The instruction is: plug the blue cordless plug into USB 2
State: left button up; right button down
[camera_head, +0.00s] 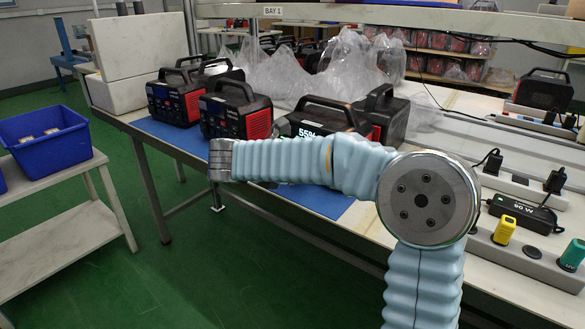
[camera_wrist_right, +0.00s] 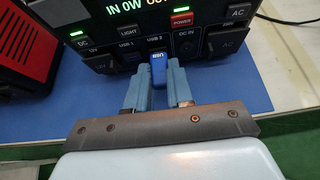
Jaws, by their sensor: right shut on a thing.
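The right wrist view shows the blue plug (camera_wrist_right: 158,70), marked USB, between the fingertips of my right gripper (camera_wrist_right: 159,82). The gripper is shut on it. The plug is at the front of a black power station (camera_wrist_right: 215,22), directly below the label USB 2. Its front end meets the panel in the picture; I cannot tell how deep it sits in the port. The USB 1 label is just to the left. In the head view, my right arm covers the lower part of the power station with the 55% display (camera_head: 318,115), and the right gripper is hidden. My left gripper is not in view.
Other red and black power stations (camera_head: 236,108) stand on the blue mat (camera_head: 175,137). At the right are a power strip (camera_head: 530,262), a yellow plug (camera_head: 504,231), a green plug (camera_head: 572,255) and a black adapter (camera_head: 523,212). A blue bin (camera_head: 45,150) is at the left.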

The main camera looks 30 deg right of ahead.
jog(key=shift+w+d, duration=0.1)
jog(key=shift+d, duration=0.05)
dwell(0.5)
jog(key=c, duration=0.9)
grip_release()
jog(key=v, duration=1.3)
jog(key=shift+a+r+p, duration=0.2)
jog(key=shift+a+p, duration=0.15)
